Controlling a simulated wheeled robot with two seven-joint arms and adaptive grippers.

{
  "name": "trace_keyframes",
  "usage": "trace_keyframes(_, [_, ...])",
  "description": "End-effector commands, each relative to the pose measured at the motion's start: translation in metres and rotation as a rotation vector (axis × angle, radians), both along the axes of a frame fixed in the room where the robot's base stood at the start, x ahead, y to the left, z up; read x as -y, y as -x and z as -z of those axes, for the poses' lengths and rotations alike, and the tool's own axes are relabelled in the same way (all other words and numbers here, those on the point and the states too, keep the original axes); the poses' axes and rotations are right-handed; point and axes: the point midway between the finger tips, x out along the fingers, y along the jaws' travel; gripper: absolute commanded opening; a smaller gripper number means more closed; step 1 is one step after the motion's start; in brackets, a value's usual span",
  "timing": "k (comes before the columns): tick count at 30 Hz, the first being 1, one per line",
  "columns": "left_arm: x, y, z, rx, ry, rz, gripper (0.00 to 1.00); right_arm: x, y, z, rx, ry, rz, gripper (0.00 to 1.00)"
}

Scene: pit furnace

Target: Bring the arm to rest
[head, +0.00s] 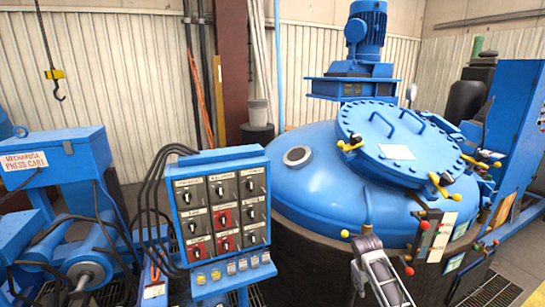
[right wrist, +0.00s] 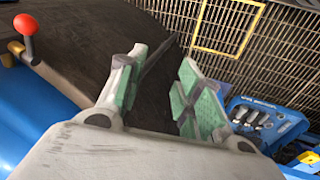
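My right gripper (head: 367,245) shows at the bottom of the head view, in front of the dark lower wall of the blue furnace vessel (head: 320,170). In the right wrist view my right gripper (right wrist: 162,80) has its two green-padded fingers spread apart, with nothing between them. The dark curved wall (right wrist: 90,45) lies behind and left of the fingers there. My left gripper is in neither view.
A control panel (head: 220,205) with several black and red switches stands left of my right arm. Levers with red and yellow knobs (head: 425,225) stick out at the vessel's right side. A hook (head: 58,90) hangs at the far left. Floor grating (right wrist: 225,30) shows in the right wrist view.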

Motion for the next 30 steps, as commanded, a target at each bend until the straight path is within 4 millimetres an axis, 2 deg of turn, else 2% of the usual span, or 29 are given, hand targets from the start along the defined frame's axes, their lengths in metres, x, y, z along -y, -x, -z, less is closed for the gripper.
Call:
trace_keyframes(3, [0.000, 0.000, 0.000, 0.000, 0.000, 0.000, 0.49, -0.012, 0.020, 0.012, 0.007, -0.013, -0.010, 0.35])
trace_keyframes(12, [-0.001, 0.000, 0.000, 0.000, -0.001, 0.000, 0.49, -0.039, 0.067, 0.032, 0.029, -0.051, -0.027, 0.35])
trace_keyframes(21, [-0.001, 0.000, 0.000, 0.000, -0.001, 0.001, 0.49, -0.061, 0.119, 0.042, 0.050, -0.093, -0.033, 0.35])
trace_keyframes(30, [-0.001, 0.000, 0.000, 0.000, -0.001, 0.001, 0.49, -0.081, 0.171, 0.042, 0.073, -0.139, -0.029, 0.35])
